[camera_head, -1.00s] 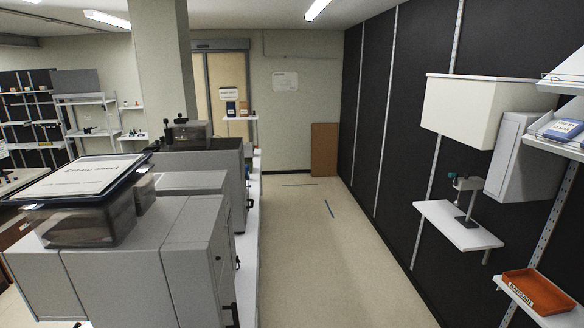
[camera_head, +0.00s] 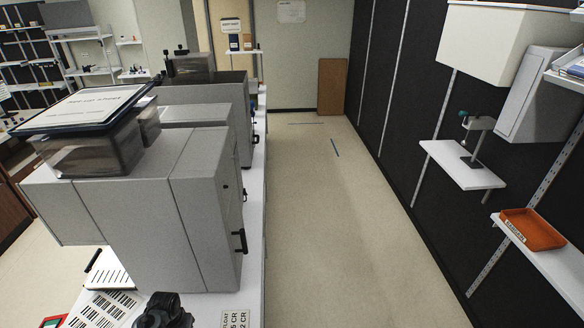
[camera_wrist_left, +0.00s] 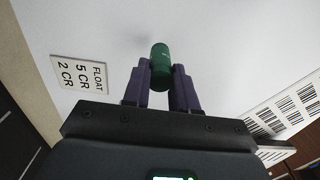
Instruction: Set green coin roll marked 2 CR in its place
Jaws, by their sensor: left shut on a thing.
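The green coin roll (camera_wrist_left: 160,60) is held upright-looking between the two purple fingers of my left gripper (camera_wrist_left: 161,77) in the left wrist view. Its marking is too small to read. The gripper is shut on it, over a pale counter surface (camera_wrist_left: 215,45). A white label reading FLOAT, 5 CR, 2 CR (camera_wrist_left: 79,73) lies to the left of the roll, apart from it. In the head view my left gripper (camera_head: 158,318) shows as a dark shape at the bottom edge, left of the label (camera_head: 236,319). My right gripper is not in view.
A sheet with barcode-like stripes (camera_head: 105,308) lies left of my left gripper. A large grey machine (camera_head: 135,205) stands just behind it on the counter. The aisle floor (camera_head: 330,240) is clear. An orange tray (camera_head: 533,229) sits on a right-hand wall shelf.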

